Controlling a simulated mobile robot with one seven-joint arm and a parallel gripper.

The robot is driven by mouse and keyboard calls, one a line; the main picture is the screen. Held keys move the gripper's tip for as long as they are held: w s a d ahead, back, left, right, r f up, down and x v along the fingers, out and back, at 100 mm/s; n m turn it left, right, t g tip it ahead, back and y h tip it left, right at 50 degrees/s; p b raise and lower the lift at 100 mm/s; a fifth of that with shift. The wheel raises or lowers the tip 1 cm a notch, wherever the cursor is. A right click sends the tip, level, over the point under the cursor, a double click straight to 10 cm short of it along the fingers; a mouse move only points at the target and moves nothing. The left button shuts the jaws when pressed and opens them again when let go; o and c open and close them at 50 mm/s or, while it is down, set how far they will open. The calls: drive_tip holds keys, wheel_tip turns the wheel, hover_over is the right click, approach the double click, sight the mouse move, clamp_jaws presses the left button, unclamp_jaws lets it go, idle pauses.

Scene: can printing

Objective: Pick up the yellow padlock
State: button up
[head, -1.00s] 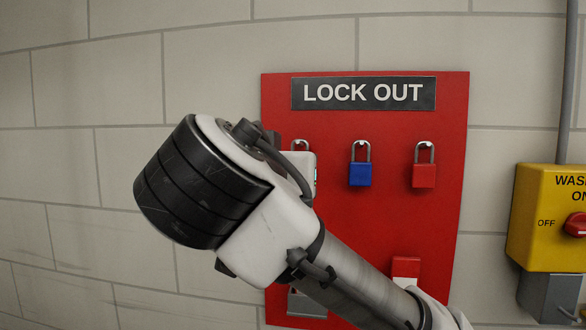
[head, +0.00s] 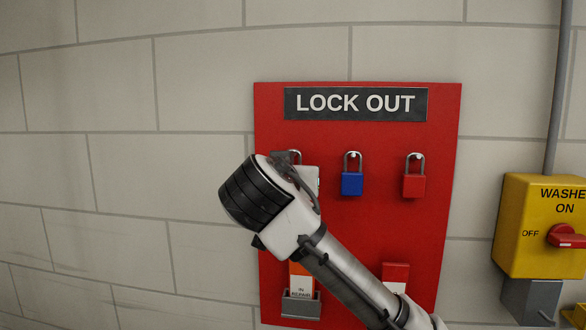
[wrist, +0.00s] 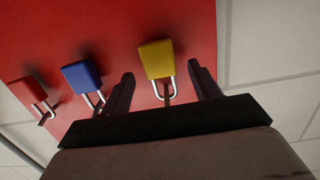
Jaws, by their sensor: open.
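The yellow padlock (wrist: 156,60) hangs by its silver shackle on the red board, in the wrist view. My gripper (wrist: 162,82) is open there, with one dark finger on each side of the padlock's shackle and lower body, and a gap shows on both sides. I cannot tell how deep the padlock sits between the fingers. In the head view my wrist and arm cover the yellow padlock and my fingers; only the top of its shackle (head: 295,155) shows at the left hook.
The blue padlock (head: 352,183) and the red padlock (head: 414,185) hang to the right on the red lock out board (head: 400,235). Tags (head: 302,285) sit in a holder below. A yellow switch box (head: 530,255) is on the wall at right.

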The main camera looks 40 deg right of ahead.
drive_tip(key=shift+w+d+f, duration=0.1)
drive_tip(key=shift+w+d, duration=0.25)
drive_tip(key=c, duration=1.1)
